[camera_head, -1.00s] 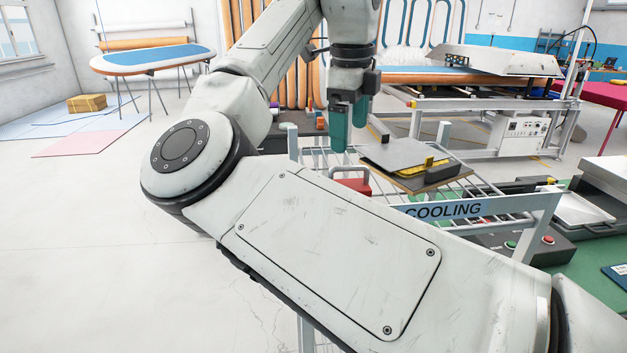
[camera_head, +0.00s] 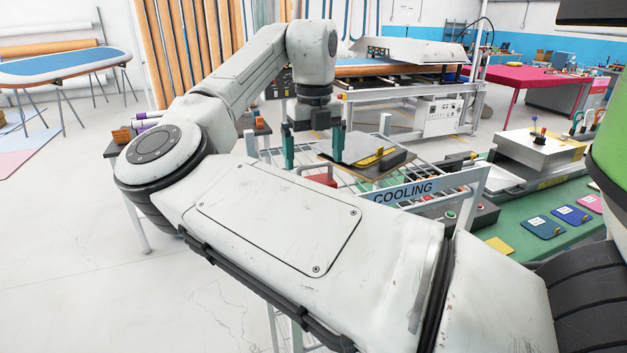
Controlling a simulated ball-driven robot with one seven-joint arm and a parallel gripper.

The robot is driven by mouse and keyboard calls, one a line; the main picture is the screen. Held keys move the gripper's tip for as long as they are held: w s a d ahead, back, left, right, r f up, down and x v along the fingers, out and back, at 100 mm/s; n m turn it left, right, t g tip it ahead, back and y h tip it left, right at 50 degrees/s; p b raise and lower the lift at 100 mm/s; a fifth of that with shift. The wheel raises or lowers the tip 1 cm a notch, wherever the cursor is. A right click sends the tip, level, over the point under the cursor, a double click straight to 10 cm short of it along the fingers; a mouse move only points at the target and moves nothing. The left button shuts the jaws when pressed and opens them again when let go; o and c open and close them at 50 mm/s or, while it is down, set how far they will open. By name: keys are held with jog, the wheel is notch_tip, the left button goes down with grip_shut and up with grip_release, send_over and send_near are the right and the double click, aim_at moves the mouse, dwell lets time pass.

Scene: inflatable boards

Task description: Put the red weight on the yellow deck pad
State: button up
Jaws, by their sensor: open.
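The red weight (camera_head: 322,180), a red block with a pale handle, sits on the wire rack marked COOLING, its lower part hidden behind my arm. My gripper (camera_head: 313,149) is open and points down above the weight, its two teal fingers spread apart. No object shows between them, and I cannot tell their exact height above the handle.
The cooling rack (camera_head: 415,191) also carries a brown board with a grey plate (camera_head: 365,150) and a yellow-black piece, close right of my gripper. A control box with buttons (camera_head: 465,216) stands between rack and pads. A metal press (camera_head: 540,148) stands on the green bench (camera_head: 545,260).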

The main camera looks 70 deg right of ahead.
aim_at(315, 180)
jog(key=shift+d+f+p, duration=0.2)
jog(key=shift+f+p, duration=0.5)
jog(key=shift+f, duration=2)
jog(key=shift+c, duration=0.5)
jog(key=shift+r, duration=0.1)
jog(key=c, duration=1.2)
jog(key=shift+c, duration=0.2)
jog(key=shift+r+b, duration=0.3)
jog(key=shift+r, duration=0.2)
jog(key=s+a+r+b, duration=0.2)
jog(key=s+r, duration=1)
jog(key=s, duration=0.1)
jog(key=shift+s+a+b, duration=0.35)
jog(key=shift+b, duration=0.05)
